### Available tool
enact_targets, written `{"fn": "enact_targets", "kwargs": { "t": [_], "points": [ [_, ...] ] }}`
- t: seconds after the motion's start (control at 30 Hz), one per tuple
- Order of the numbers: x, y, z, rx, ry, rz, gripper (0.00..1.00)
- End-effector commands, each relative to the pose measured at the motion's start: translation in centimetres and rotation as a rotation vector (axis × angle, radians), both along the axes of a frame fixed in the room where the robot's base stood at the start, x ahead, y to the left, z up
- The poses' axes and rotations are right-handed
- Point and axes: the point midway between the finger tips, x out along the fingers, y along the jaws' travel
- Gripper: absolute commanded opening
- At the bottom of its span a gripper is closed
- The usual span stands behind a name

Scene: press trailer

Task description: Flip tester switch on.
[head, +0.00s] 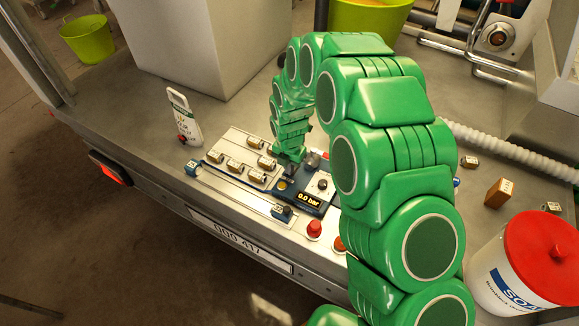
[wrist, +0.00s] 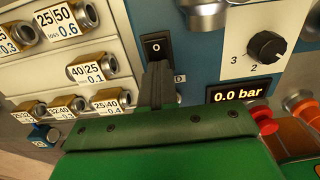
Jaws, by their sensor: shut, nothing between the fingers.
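The tester is a blue panel (head: 299,198) on the metal deck, and its face also fills the upper right of the wrist view (wrist: 205,62). Its display (wrist: 238,92) reads 0.0 bar. The tester switch (wrist: 156,46) is a black rocker marked "O", upper middle in the wrist view. My gripper (wrist: 157,70) is shut and empty, its dark fingertips right at the lower end of the switch. Whether they touch it I cannot tell. The fingertips cover the switch's lower part. In the head view my gripper (head: 290,157) is over the panel, and the switch is not clearly visible.
A black knob (wrist: 266,47) is right of the switch. Brass fittings with labels (wrist: 86,72) line the pale rack at left. A red button (head: 314,228) is in front of the tester. A white bucket with a red lid (head: 540,240) stands at right.

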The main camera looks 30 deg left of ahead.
Motion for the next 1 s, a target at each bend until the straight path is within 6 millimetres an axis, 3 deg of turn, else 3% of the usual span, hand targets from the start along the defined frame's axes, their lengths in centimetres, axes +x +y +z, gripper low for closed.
{"fn": "enact_targets", "kwargs": {
  "t": [0.03, 0.53, 0.77, 1.0],
  "points": [
    [-0.4, -0.6, -1.6, -0.015, 0.017, -0.001, 0.00],
    [1.1, -0.6, -0.6, -0.007, 0.003, -0.002, 0.00],
    [0.5, -0.5, 1.9, -0.008, 0.006, 0.000, 0.00],
    [-0.1, -0.1, 5.7, -0.001, 0.005, -0.001, 0.00]
  ]
}}
